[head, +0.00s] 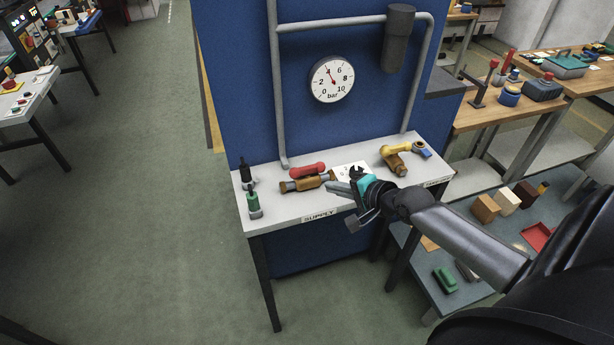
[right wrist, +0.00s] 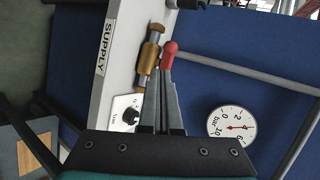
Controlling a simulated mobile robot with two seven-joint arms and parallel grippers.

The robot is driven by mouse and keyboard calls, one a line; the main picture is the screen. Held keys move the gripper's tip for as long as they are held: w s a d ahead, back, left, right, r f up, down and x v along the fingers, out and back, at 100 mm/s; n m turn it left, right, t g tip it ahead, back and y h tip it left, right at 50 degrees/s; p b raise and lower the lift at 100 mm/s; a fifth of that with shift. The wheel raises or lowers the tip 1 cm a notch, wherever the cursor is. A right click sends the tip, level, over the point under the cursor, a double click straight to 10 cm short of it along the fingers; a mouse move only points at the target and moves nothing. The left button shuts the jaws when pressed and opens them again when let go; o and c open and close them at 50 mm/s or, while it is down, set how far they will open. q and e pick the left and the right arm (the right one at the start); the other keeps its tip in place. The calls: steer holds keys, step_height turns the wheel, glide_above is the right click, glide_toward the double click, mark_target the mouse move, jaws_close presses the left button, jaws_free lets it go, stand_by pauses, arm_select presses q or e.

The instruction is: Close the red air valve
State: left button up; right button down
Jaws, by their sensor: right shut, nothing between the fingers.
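The red air valve's handle (head: 307,170) lies roughly parallel to its brass body (head: 303,184) on the grey supply bench. In the right wrist view the rounded end of the red handle (right wrist: 170,48) shows just beyond my fingertips, with the brass body (right wrist: 149,54) beside it. My right gripper (head: 331,186) is just right of the valve, shut and empty, its fingers pointing at it. In the right wrist view the fingers (right wrist: 162,80) hide part of the handle; I cannot tell whether they touch it. My left gripper is not in view.
A yellow-handled valve (head: 397,152) is at the bench's right. Green (head: 254,203) and black-topped (head: 246,172) fittings stand at its left. A vent knob (right wrist: 131,116) on a white plate is near my fingers.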

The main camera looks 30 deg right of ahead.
steer(key=b, duration=0.2)
glide_toward(299, 174)
steer(key=x, duration=0.3)
steer(key=f+x, duration=0.1)
steer(key=shift+s, duration=0.1)
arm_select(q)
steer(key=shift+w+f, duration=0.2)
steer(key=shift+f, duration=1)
arm_select(e)
steer(key=shift+w+a, duration=0.15)
steer(key=shift+w, duration=0.95)
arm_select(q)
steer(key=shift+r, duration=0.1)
arm_select(e)
steer(key=shift+a+p, duration=0.15)
steer(key=shift+p, duration=0.2)
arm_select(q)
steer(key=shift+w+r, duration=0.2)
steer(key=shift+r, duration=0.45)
arm_select(e)
steer(key=shift+m+h, duration=0.3)
arm_select(q)
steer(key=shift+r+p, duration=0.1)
steer(key=shift+p, duration=0.25)
